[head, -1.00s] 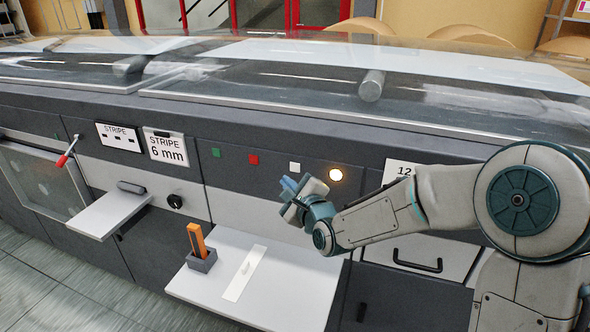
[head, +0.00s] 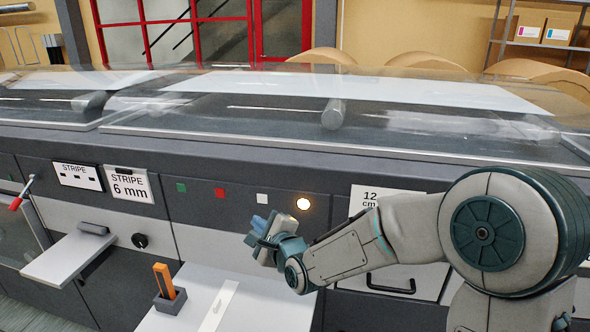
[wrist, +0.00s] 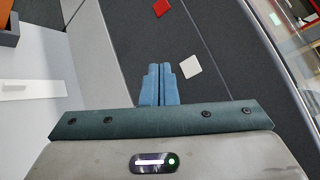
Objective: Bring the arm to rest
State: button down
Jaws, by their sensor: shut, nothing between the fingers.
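My gripper (head: 262,229) is in front of the machine's grey panel, a little below the lit round button (head: 303,204). In the wrist view its two blue fingers (wrist: 161,72) are side by side and shut, with nothing between them. My arm reaches in from the right, bent at the elbow. In the wrist view the white square button (wrist: 189,65) lies just to the right of the fingertips and the red square button (wrist: 161,8) lies above them. The fingers look apart from the panel, though the exact gap cannot be told.
A white shelf (head: 195,318) juts out below my gripper, with an orange tool (head: 165,282) upright in a dark holder and a pale strip lying on it. Another shelf (head: 68,257) is further left. A glass cover (head: 420,125) tops the machine. A drawer handle (head: 391,284) sits behind my arm.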

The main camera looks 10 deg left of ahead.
jog(key=s+d+f+n+g+h, duration=0.15)
jog(key=s+d+n+h, duration=0.3)
jog(key=d, duration=0.55)
jog(key=s+d+f+n+g+h, duration=0.1)
jog(key=s+d+n+g+h, duration=0.3)
jog(key=d, duration=0.6)
jog(key=s+d+n+g+h, duration=0.2)
jog(key=s+d+n+g, duration=0.2)
jog(key=s+d+n, duration=0.4)
jog(key=s+d, duration=0.4)
jog(key=s, duration=0.4)
jog(key=shift+s+d, duration=0.15)
jog(key=shift+s, duration=0.2)
